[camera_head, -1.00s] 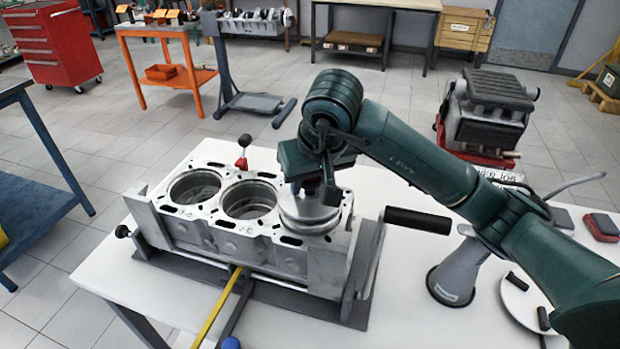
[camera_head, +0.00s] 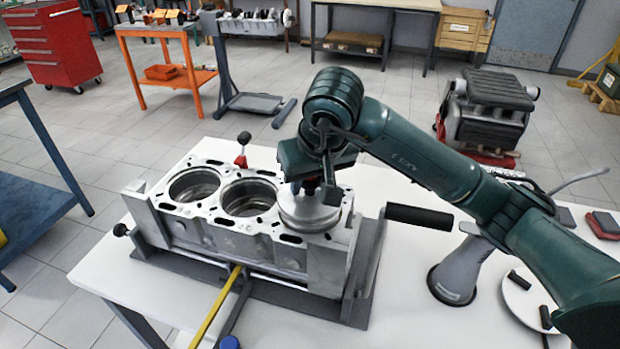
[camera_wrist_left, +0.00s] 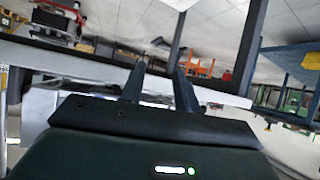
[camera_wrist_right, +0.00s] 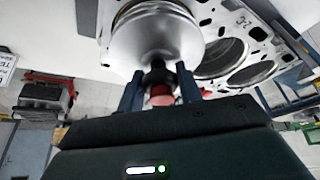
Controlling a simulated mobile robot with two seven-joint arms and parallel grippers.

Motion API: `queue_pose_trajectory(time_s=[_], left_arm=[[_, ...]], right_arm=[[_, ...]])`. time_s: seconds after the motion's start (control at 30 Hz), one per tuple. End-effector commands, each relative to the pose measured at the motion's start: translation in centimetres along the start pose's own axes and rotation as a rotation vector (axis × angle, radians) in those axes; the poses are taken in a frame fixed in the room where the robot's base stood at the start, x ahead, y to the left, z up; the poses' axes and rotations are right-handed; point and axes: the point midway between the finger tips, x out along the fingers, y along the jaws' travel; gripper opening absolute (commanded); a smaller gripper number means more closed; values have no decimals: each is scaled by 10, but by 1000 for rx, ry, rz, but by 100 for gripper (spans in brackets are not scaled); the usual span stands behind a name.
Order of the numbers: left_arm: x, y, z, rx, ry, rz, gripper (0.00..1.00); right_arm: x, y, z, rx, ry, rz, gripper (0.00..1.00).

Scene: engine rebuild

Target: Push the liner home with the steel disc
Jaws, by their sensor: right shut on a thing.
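The engine block (camera_head: 215,241) lies in a grey cradle on the white table, its bores facing up. The steel disc (camera_head: 309,212) covers the right-hand bore; it fills the top middle of the right wrist view (camera_wrist_right: 155,42). My right gripper (camera_head: 318,183) is above the disc, its fingers shut on the disc's dark and red handle (camera_wrist_right: 159,90). The liner is hidden under the disc, so its depth cannot be told. The other two bores are uncovered. My left gripper (camera_wrist_left: 158,85) shows only in its own wrist view, with an empty gap between its fingers.
A black crank handle (camera_head: 419,217) sticks out right of the cradle. A red and black lever (camera_head: 242,150) stands behind the block. A yellow bar (camera_head: 215,307) is in front. A grey funnel-shaped thing (camera_head: 456,277) and a white plate (camera_head: 518,297) stand at right.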

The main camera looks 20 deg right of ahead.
Motion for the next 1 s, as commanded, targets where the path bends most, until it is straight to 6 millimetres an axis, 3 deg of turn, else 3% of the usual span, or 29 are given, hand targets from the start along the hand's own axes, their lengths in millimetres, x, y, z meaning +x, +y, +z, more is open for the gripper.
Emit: queue_pose_trajectory(time_s=[0.3,0.67,0.77,1.0], left_arm=[[0,0,-2,0,4,0,32],[0,0,-2,0,4,1,32],[-1,3,-6,3,17,9,32],[-1,7,-6,7,22,20,32]], right_arm=[[0,0,0,0,1,0,60],[0,0,0,0,-1,1,61],[-14,0,-1,-1,5,1,61],[-71,1,-2,-2,9,2,61]])
